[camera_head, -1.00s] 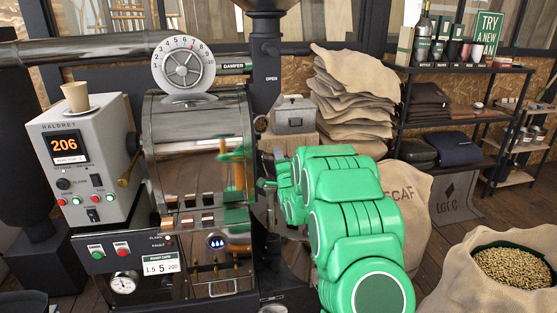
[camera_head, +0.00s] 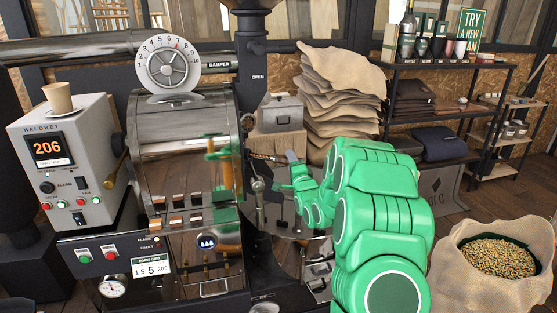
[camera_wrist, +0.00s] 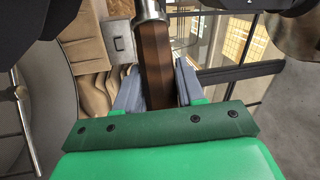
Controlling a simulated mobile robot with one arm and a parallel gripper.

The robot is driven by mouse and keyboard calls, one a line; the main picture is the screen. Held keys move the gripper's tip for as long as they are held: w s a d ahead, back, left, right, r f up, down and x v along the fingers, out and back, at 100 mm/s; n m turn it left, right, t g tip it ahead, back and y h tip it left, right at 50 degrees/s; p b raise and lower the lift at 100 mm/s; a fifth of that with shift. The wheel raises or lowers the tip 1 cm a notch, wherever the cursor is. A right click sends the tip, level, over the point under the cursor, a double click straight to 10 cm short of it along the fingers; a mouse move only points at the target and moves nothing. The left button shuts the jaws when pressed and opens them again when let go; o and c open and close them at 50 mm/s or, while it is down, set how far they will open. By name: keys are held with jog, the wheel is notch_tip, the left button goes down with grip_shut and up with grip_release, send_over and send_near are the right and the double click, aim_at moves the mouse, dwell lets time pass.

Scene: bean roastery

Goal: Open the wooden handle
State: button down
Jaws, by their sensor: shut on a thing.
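The wooden handle (camera_wrist: 156,65) is a dark brown faceted grip on a metal rod. In the wrist view it runs down from the top between the two grey fingers of my gripper (camera_wrist: 157,88), which is shut on it. In the head view my gripper (camera_head: 288,165) is at the right side of the roaster's drum front (camera_head: 185,165). There the handle (camera_head: 264,157) shows only as a small brown piece beside the fingers. The handle's lower end is hidden behind my gripper body in the wrist view.
The control box (camera_head: 70,165) with a paper cup (camera_head: 60,98) stands left of the drum. A grey metal box (camera_head: 280,113) and stacked sacks (camera_head: 340,90) are behind my gripper. An open sack of beans (camera_head: 500,258) stands at the right.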

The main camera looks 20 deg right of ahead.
jog(key=shift+s+d+f, duration=0.15)
jog(key=shift+s+d, duration=0.15)
jog(key=shift+d, duration=0.15)
jog(key=c, duration=0.8)
grip_release()
jog(key=shift+s, duration=0.1)
jog(key=shift+v, duration=3.8)
